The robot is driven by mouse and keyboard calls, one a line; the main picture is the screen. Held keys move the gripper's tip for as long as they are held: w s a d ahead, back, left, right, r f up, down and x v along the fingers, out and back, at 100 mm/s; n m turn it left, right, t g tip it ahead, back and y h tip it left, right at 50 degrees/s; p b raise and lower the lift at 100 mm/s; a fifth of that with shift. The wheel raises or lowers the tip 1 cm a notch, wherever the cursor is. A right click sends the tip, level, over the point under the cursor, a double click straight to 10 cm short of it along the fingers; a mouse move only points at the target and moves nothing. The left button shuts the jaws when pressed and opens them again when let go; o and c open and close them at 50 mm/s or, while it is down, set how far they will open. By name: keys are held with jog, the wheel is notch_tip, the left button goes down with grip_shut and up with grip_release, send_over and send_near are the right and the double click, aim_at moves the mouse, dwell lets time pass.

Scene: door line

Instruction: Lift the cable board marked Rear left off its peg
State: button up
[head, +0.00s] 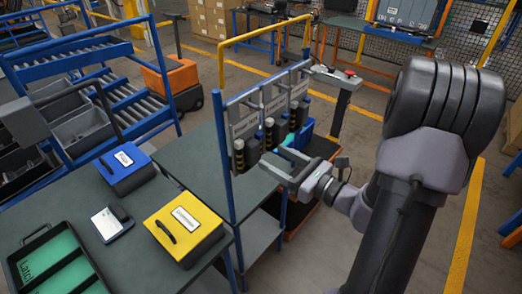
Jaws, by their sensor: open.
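Several grey cable boards hang in a row on a blue upright frame (228,150) in the middle of the head view. The nearest board (243,122) is at the left of the row, with others (274,103) behind it to the right. Dark parts with yellowish bands hang at the boards' lower ends. The board markings are too small to read, so I cannot tell which is Rear left. My gripper (279,160) is open in front of the lower part of the row, apparently empty. The pegs are not clear from here.
A dark worktable (150,215) at the left holds a blue box (124,167), a yellow box (184,222), a small device (112,222) and a tray with green inserts (55,262). A post with a red button (344,85) stands behind the frame.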

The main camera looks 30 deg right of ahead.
aim_at(257, 147)
jog(key=x, duration=0.7)
jog(key=shift+c, duration=0.2)
grip_shut()
jog(key=shift+r, duration=0.15)
jog(key=shift+r+p, duration=0.8)
jog(key=shift+r, duration=0.15)
jog(key=shift+s, duration=0.15)
